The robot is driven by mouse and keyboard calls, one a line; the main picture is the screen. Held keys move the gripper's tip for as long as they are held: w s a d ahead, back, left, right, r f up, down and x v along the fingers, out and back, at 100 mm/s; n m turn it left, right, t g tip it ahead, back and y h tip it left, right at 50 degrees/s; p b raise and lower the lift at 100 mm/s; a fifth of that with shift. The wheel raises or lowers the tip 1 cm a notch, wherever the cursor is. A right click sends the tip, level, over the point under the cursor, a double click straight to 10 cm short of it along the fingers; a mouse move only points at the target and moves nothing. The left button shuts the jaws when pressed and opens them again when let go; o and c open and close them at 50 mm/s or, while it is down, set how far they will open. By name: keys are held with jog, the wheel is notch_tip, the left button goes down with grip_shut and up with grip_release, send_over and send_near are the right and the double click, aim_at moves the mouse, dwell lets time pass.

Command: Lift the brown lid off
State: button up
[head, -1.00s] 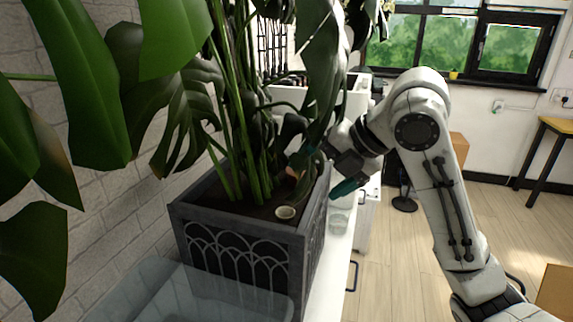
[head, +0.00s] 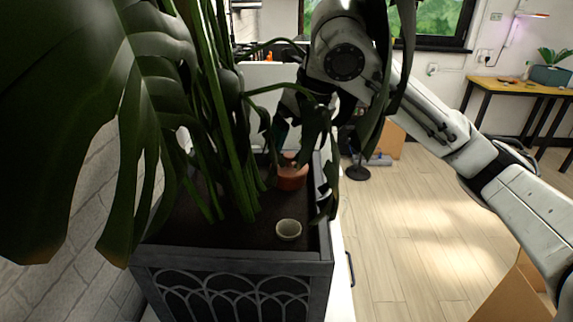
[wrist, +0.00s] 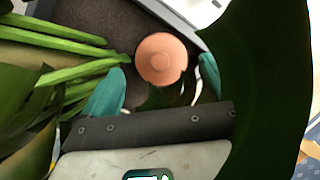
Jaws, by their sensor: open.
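The brown lid (wrist: 161,58) shows in the wrist view as a round terracotta disc with a small raised knob. It sits on a small terracotta pot (head: 292,178) standing on the soil of the planter in the head view. My gripper (wrist: 162,78) is open, with one teal finger on each side of the lid in the picture. I cannot tell whether the fingers touch it. In the head view my gripper is mostly hidden behind leaves above the pot.
The dark planter (head: 235,258) holds a large plant with thick stems (head: 222,130) left of the pot. A big leaf (wrist: 258,80) covers the right of the wrist view. A small pale bowl (head: 288,230) sits on the soil nearer me.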

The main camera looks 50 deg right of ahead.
aim_at(290, 154)
jog(key=shift+s+p+x, duration=0.1)
jog(key=shift+p+x, duration=0.1)
jog(key=shift+x, duration=1.2)
jog(key=shift+s+p+x, duration=0.15)
jog(key=shift+x, duration=1.2)
jog(key=shift+a+f, duration=0.1)
jog(key=c, duration=0.7)
